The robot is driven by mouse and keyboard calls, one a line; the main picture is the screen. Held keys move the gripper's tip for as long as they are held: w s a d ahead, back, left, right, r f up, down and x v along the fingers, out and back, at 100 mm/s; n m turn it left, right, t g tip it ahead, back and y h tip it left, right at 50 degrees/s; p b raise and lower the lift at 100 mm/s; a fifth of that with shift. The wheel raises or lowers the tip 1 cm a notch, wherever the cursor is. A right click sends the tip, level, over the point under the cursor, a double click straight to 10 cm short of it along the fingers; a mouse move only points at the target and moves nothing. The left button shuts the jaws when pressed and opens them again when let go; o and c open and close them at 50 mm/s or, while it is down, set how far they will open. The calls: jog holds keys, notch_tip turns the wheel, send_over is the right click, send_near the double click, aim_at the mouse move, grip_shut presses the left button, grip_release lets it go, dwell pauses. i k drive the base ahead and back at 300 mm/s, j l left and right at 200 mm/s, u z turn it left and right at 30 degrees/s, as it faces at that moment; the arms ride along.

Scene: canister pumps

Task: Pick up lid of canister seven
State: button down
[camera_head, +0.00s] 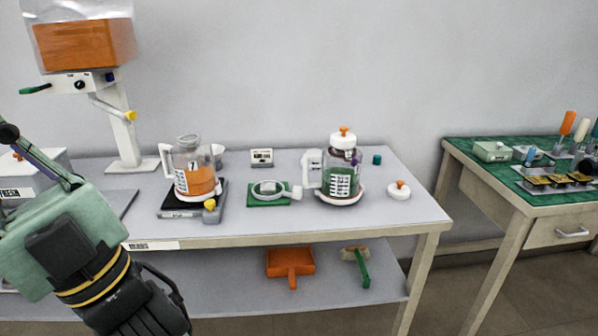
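Canister seven (194,172) is a clear jug with a white handle, a "7" label and orange contents. It stands on a black scale left of centre, with no white lid on its top. A loose white lid with an orange knob (398,190) lies flat near the table's right end; I cannot tell for certain which canister it belongs to. A second canister (341,170) with dark green contents wears a similar lid (343,139). My gripper (42,158) is at the far left, well away from the loose lid. Its fingers are seen edge-on, so their opening is unclear.
A hopper with orange contents (80,45) stands at the back left. A green mat (284,201) with a white ring lies between the canisters. The black scale (182,211) has a yellow knob in front. A green-topped table (470,152) stands right, across a gap.

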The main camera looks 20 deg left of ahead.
aim_at(397, 192)
jog(key=i+z, duration=0.3)
jog(key=i, duration=1.15)
